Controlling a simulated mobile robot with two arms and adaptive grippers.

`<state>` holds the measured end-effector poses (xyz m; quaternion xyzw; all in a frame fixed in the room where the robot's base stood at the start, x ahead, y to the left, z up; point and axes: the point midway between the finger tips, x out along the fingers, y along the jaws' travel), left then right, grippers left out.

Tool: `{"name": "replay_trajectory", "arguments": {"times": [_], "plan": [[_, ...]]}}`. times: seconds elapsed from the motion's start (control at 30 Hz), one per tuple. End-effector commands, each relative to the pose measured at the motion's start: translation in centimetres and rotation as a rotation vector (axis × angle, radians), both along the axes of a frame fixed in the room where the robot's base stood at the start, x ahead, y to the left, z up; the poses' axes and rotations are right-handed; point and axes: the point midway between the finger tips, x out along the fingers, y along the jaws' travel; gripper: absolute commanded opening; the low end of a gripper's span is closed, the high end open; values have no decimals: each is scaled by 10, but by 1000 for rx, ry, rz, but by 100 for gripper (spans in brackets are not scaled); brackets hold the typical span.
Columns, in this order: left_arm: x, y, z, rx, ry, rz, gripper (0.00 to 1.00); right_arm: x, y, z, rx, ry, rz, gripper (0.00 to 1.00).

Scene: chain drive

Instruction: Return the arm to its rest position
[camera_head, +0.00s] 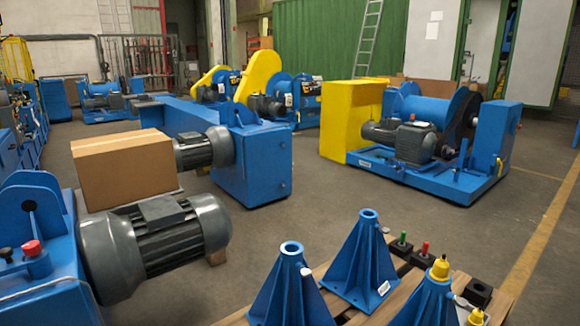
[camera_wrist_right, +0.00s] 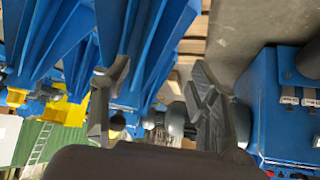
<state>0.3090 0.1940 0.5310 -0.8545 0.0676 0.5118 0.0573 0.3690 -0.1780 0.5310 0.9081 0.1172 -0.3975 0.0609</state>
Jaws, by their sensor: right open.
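My right gripper (camera_wrist_right: 160,75) shows in the right wrist view, with its two dark fingers spread wide apart. Nothing is held between the fingers. Blue tapered stands (camera_wrist_right: 150,40) show behind and between the fingers, and I cannot tell how far off they are. Neither gripper shows in the head view, and my left gripper is in no view. The right wrist view looks upside down, with the green wall (camera_wrist_right: 60,140) low in the picture.
In the head view, blue stands (camera_head: 362,265) stand on a wooden pallet (camera_head: 345,317) at the front. A grey motor (camera_head: 165,240) is at the left, with a cardboard box (camera_head: 125,170) behind it. A blue-yellow machine (camera_head: 425,140) stands at the right. The middle floor (camera_head: 310,195) is clear.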

Motion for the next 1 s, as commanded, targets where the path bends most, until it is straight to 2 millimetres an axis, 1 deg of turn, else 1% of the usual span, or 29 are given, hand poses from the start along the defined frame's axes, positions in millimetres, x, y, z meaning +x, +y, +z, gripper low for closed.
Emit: {"name": "replay_trajectory", "arguments": {"times": [0.03, 0.3, 0.33, 0.37, 0.6, 0.77, 0.87, 0.97, 1.0], "plan": [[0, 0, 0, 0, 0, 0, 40, -9, -1, 0, -8, 35, -14, 54], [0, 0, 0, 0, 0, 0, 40, -55, -15, 1, -59, 226, -89, 54], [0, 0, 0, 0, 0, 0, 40, -60, -16, 2, -64, 246, -99, 54], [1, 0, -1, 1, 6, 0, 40, -61, -17, 1, -68, 258, -100, 54], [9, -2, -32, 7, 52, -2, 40, -51, -15, -32, -76, 298, -93, 54], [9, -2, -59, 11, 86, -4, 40, -51, -14, -58, -82, 332, -90, 54], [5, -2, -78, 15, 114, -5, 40, -55, -15, -78, -87, 360, -87, 54], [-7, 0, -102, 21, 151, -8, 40, -66, -16, -102, -95, 397, -84, 54], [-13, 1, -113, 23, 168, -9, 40, -74, -17, -113, -99, 413, -83, 54]]}}
